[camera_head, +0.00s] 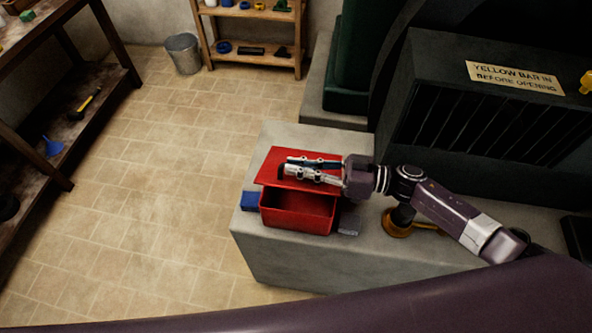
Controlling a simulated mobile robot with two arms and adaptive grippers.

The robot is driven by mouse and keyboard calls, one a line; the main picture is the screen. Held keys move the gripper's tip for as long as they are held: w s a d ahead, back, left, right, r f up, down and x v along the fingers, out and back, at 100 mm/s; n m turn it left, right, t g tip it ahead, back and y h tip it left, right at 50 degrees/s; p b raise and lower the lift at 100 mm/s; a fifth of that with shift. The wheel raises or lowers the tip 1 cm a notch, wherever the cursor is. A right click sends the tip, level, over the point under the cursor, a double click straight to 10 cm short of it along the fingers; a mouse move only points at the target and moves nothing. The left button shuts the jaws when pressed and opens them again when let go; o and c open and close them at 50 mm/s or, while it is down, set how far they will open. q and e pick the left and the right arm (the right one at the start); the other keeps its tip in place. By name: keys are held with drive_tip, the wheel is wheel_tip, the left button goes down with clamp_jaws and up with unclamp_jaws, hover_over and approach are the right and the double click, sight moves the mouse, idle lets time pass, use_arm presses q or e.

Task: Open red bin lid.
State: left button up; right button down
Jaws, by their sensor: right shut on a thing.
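The red bin (295,219) sits on a grey stone block. Its red lid (268,177) is above the bin and set toward the back, and a dark gap shows the inside of the bin between the lid and the front wall. My right gripper (289,166) reaches in from the right over the lid, with its fingers pointing left. It is shut on a dark part at the lid, which looks like its handle; the fingers hide most of it. My left gripper is not in view.
A blue block (252,201) is beside the bin's left side, and a small grey piece (348,229) lies at its right. A dark machine with a yellow warning sign (514,77) stands behind. A brass-coloured round part (397,223) is under my right arm. The tiled floor at left is clear.

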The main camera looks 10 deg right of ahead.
drive_tip(key=shift+w+d+r+m, duration=0.15)
drive_tip(key=shift+w+r+m, duration=0.2)
drive_tip(key=shift+r, duration=0.25)
drive_tip(key=shift+w+d+r+p, duration=0.2)
drive_tip(key=shift+w+r+p, duration=0.25)
drive_tip(key=shift+w+r, duration=0.2)
drive_tip(key=c, duration=2)
unclamp_jaws()
drive_tip(key=shift+f, duration=0.15)
drive_tip(key=shift+d, duration=0.1)
drive_tip(key=v, duration=1.2)
